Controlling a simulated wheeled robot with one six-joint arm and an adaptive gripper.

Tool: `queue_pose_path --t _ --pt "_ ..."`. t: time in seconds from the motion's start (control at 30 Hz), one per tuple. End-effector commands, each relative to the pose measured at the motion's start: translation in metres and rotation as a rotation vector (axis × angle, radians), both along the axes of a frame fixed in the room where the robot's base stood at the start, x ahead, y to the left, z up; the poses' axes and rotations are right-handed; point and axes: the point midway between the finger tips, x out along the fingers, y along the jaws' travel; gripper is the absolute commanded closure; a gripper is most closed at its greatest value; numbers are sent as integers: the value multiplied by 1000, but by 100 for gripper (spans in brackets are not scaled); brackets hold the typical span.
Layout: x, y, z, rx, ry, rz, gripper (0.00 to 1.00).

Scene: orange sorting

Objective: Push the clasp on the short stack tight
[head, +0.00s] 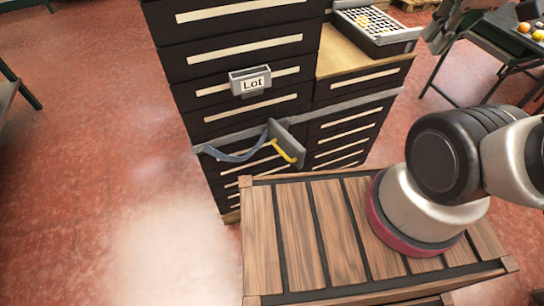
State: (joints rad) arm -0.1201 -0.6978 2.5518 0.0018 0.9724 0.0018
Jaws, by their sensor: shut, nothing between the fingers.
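The short stack (345,143) of black crates, with a tan board on top, stands against the right side of a taller black stack (240,60). A grey strap (350,108) runs around the stacks. The clasp (289,141) is a grey plate with a yellow lever (284,151), at the front near where the two stacks meet. The lever appears to stand out from the plate; I cannot tell how tight it is. A loose blue-grey strap end (238,157) hangs to its left. My gripper (437,38) is at the top right, shut and empty, well apart from the clasp.
A "Lot" sign holder (250,82) sticks out from the tall stack. A white grid tray (375,24) sits on the short stack. A table with oranges (525,28) is at the far right. The red floor (90,150) is clear at left.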

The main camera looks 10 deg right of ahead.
Motion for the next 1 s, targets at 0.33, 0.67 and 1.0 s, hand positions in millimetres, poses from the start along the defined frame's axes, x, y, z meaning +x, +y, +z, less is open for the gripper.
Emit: queue_pose_path --t 0.33,0.67,1.0 --pt "20 55 -39 -57 200 240 100" --pt "41 158 -114 -332 464 698 100" --pt "20 277 -241 -788 606 1292 100"
